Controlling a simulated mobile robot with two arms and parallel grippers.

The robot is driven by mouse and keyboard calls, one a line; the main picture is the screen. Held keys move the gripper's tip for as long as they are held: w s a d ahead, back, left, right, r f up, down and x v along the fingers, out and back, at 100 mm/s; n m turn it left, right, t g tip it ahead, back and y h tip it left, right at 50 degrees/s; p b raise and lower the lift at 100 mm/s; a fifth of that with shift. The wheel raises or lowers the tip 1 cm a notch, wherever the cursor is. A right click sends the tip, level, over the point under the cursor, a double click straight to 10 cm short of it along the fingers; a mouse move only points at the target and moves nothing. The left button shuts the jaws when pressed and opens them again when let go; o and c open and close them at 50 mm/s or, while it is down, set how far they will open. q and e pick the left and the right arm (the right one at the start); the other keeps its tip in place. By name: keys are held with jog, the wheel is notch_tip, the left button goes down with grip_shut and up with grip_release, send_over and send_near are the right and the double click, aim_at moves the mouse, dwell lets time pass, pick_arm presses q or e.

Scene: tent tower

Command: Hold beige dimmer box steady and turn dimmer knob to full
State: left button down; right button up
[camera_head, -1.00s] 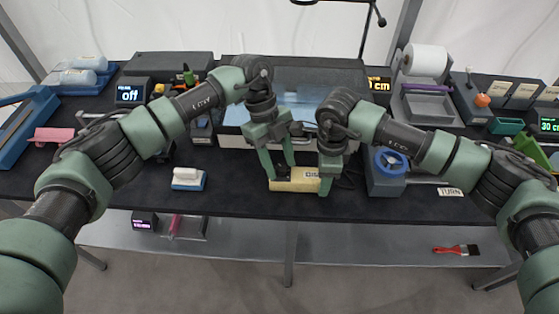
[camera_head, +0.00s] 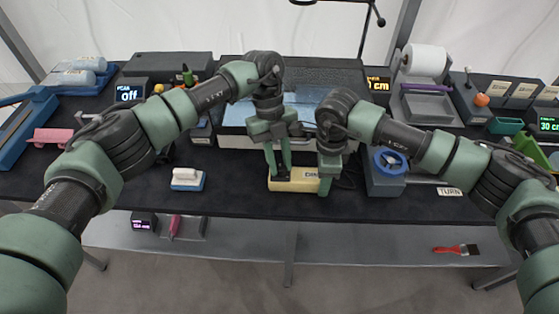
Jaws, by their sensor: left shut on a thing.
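The beige dimmer box (camera_head: 297,186) lies near the front edge of the black table, in the middle. A dark knob (camera_head: 283,174) shows on its left part, under my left gripper. My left gripper (camera_head: 279,167) points down and is shut on the knob, with its fingers close together. My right gripper (camera_head: 327,178) points down at the box's right end and covers part of its label. Its fingers overlap from this side, so I cannot tell whether it is open or grips the box.
A white-and-blue block (camera_head: 187,179) lies left of the box. A grey unit with a blue wheel (camera_head: 390,161) stands close on the right. A large tray (camera_head: 235,135) is behind the grippers. The front table strip between block and box is clear.

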pick_arm(q)
jog(key=c, duration=1.2)
grip_release()
jog(key=v, duration=1.2)
jog(key=shift+a, duration=0.1)
